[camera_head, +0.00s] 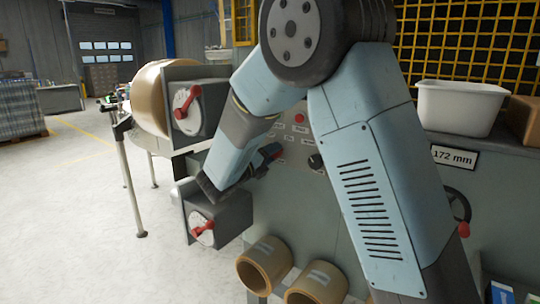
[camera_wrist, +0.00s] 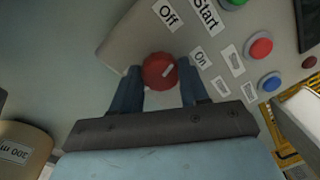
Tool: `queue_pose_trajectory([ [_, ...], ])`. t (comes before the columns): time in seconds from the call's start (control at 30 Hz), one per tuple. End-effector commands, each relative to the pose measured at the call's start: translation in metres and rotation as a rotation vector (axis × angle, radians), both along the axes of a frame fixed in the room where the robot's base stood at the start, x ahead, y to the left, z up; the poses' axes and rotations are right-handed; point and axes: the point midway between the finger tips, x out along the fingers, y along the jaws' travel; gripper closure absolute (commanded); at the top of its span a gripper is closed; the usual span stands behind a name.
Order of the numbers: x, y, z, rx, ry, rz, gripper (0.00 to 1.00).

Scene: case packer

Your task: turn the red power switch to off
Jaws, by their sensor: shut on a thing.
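The red power switch (camera_wrist: 157,72) is a round knob on the grey panel, near the middle of the wrist view. Its white mark slants up and to the right, between the directions of the "Off" label (camera_wrist: 168,12) above and the "On" label (camera_wrist: 201,57) to the right. My gripper (camera_wrist: 160,78) has one dark blue finger on each side of the knob and is shut on it. In the head view, my gripper (camera_head: 268,156) is at the panel, partly hidden by my arm, with a bit of red at its tip.
Beside the switch are a "Start" label (camera_wrist: 206,13), a red button (camera_wrist: 262,48) and a blue button (camera_wrist: 270,82). In the head view, two grey boxes with red levers (camera_head: 187,100) (camera_head: 203,229) stand left of the panel. Tape rolls (camera_head: 264,265) are below.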

Motion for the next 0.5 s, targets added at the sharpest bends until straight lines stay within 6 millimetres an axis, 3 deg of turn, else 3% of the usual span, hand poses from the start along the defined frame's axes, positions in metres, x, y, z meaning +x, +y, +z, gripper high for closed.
queue_pose_trajectory([
  [0.5, 0.0004, 0.0024, -0.0008, -0.294, 0.229, 0.007, 0.86],
])
